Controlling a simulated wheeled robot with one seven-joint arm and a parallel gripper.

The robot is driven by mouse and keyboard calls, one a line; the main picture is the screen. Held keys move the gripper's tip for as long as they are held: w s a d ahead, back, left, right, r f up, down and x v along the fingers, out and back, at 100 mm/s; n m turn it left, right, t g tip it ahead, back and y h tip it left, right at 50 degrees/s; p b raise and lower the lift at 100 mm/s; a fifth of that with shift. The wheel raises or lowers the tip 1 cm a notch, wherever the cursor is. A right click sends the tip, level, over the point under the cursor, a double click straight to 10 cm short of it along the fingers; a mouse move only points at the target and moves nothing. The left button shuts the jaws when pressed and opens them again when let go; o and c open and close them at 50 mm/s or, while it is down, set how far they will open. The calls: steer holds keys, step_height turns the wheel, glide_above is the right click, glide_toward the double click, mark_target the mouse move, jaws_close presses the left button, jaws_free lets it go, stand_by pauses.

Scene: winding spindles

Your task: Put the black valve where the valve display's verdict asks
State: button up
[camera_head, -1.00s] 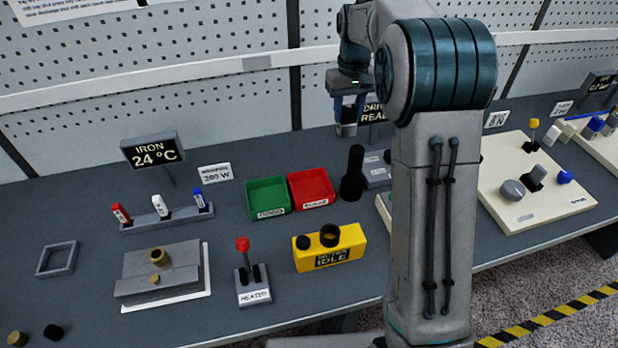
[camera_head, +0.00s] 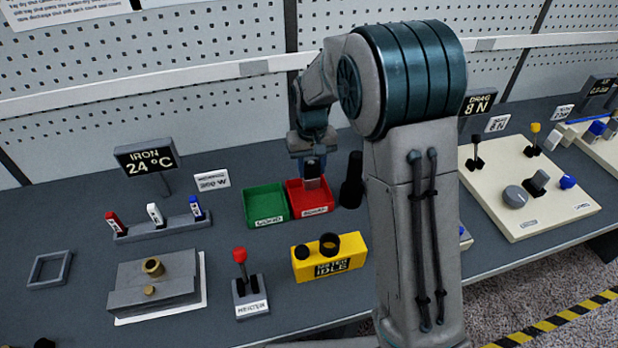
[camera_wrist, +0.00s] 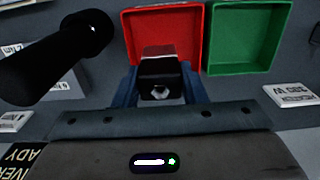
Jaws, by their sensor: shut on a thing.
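My gripper (camera_head: 313,172) hangs over the red tray (camera_head: 322,205). In the wrist view its blue fingers (camera_wrist: 160,88) are shut on a small black piece with a shiny round middle, the black valve (camera_wrist: 160,72). It is held in front of the red tray (camera_wrist: 190,18), over the near edge in that picture. The green tray (camera_head: 263,188) stands directly beside the red one and also shows in the wrist view (camera_wrist: 245,68). A yellow meter box (camera_head: 347,267) reads "IDLE" on its front. I cannot make out a verdict for the valve.
A tall black post (camera_head: 352,182) stands close right of the red tray. A red-knobbed lever (camera_head: 242,275), a grey block (camera_head: 150,285) and a switch row (camera_head: 160,228) are to the left. The "IRON 24 °C" display (camera_head: 146,158) stands behind them. A pale panel (camera_head: 540,195) is right.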

mark_target(309, 188)
steer(key=shift+s+a+f, duration=0.25)
steer(key=shift+a+f, duration=0.1)
steer(key=shift+f, duration=0.1)
steer(key=shift+f+p, duration=0.45)
steer(key=shift+f, duration=1.35)
steer(key=shift+f, duration=0.1)
steer(key=o, duration=1.1)
steer(key=shift+c, duration=0.2)
